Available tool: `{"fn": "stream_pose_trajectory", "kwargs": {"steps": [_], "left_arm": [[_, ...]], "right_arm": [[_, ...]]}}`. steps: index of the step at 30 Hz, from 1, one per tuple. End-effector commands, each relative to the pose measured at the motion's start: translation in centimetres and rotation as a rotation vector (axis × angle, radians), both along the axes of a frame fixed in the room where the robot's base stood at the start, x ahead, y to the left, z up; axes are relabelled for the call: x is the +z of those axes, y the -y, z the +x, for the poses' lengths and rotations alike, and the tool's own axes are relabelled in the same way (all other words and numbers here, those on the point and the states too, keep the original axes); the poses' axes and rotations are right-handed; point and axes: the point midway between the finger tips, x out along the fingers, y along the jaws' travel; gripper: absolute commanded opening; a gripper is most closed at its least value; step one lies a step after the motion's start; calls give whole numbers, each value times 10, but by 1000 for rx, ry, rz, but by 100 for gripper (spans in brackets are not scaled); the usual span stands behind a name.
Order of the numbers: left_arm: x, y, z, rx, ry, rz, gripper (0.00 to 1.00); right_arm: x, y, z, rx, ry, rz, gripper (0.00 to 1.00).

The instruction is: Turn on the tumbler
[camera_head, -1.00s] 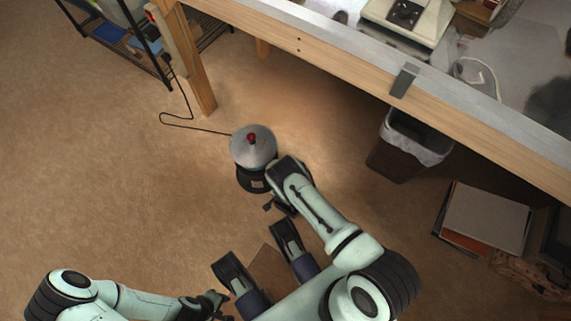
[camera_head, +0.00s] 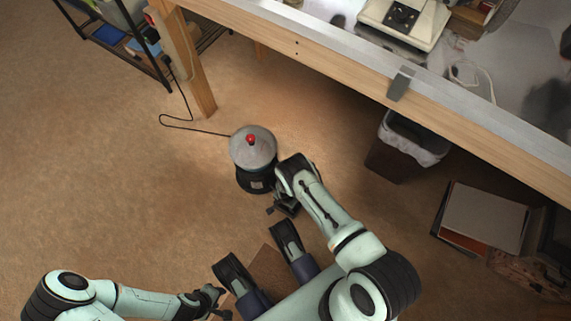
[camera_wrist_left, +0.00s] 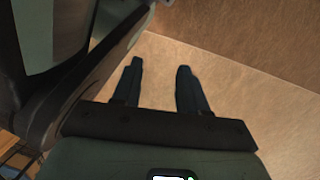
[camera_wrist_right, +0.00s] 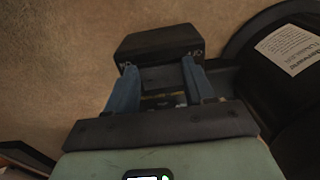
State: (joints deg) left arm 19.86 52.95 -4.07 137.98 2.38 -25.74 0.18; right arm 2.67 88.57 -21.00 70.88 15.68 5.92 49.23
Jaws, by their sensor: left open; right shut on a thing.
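The tumbler (camera_head: 254,150) stands on the floor with a grey cone-shaped top, a red knob and a dark round base. Its black base with a white label also shows in the right wrist view (camera_wrist_right: 295,50). My right gripper (camera_head: 275,208) is low beside the base's right side. In the right wrist view its fingers (camera_wrist_right: 160,88) are shut on a black block (camera_wrist_right: 160,42) next to the base. I cannot tell whether the block joins the base; no switch is clearly visible. My left gripper (camera_head: 222,297) is open and empty, far from the tumbler; its fingers (camera_wrist_left: 160,85) show over bare floor.
A black cord (camera_head: 190,125) runs from the tumbler towards the wooden table leg (camera_head: 196,85). The wooden workbench (camera_head: 330,55) spans the top right. A lined bin (camera_head: 395,160) and stacked boards (camera_head: 485,215) stand to the right.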

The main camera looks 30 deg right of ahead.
Motion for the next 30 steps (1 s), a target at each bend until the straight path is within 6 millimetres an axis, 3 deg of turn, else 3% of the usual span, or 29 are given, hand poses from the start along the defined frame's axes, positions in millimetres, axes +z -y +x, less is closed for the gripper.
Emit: {"fn": "stream_pose_trajectory", "kwargs": {"steps": [8,9,11,12,23,30], "left_arm": [[1,0,2,-1,6,0,43],[1,0,2,-1,6,1,43],[1,0,2,0,5,1,43],[1,0,2,0,5,0,43],[4,1,5,-1,17,1,43],[31,5,41,-12,136,8,43]], "right_arm": [[0,0,-1,0,6,1,23],[0,0,0,0,6,1,56],[0,0,0,0,6,1,76],[0,0,0,0,6,1,79],[7,0,0,0,7,2,79],[54,0,1,0,9,3,79]]}}
